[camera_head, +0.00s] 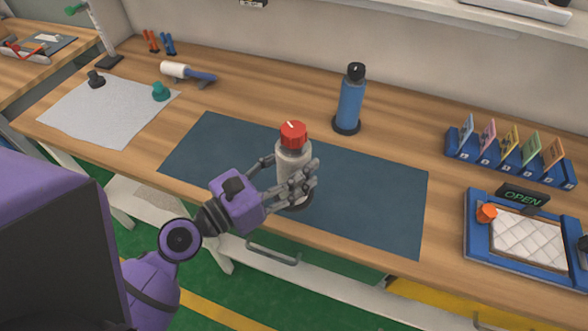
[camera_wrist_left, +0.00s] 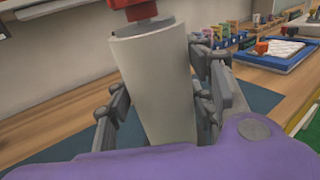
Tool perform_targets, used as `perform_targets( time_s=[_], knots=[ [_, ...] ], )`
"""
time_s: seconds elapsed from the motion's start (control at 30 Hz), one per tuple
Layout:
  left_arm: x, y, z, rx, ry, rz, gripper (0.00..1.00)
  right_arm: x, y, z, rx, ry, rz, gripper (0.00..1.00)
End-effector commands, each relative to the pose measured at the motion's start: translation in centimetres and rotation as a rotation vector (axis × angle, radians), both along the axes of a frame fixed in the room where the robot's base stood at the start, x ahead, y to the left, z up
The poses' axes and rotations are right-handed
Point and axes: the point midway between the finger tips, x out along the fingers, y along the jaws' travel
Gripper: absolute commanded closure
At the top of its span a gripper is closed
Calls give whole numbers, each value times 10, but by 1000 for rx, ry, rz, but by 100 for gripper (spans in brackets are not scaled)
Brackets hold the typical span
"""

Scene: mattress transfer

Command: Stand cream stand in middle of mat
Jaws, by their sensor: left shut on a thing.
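The cream stand (camera_head: 291,160) is an upright cream cylinder with a red knob on top and a dark round base. It is at the dark blue mat (camera_head: 370,190), near the mat's middle and toward its front. My left gripper (camera_head: 296,182) is shut around the cylinder's body. In the left wrist view the cream cylinder (camera_wrist_left: 158,80) stands between the fingers, with the red top cut off by the upper edge. I cannot tell whether the base touches the mat. My right gripper is not in view.
A blue stand (camera_head: 350,103) with a black knob is upright behind the mat. A grey cloth (camera_head: 105,112) with small knobs and a white roller (camera_head: 174,70) are at the left. A blue card rack (camera_head: 510,160) and a blue tray (camera_head: 480,235) with a quilted pad are at the right.

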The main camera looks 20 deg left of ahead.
Motion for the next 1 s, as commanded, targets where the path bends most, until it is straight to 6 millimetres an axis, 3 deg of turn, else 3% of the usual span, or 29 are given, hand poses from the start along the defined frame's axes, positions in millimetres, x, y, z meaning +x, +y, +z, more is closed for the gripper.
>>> perform_targets(
  time_s=[0.23,0.4,0.57,0.87,1.0],
  knots=[
    [-25,1,53,-2,-13,-53,100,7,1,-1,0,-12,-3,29],
    [-27,-2,69,-1,-10,-71,100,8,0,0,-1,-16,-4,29],
    [-7,4,58,-1,-3,-76,100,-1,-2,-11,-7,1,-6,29],
    [54,27,31,-2,-5,-75,100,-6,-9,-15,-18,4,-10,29],
    [73,34,3,-4,1,-74,100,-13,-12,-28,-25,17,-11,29]
  ],
)
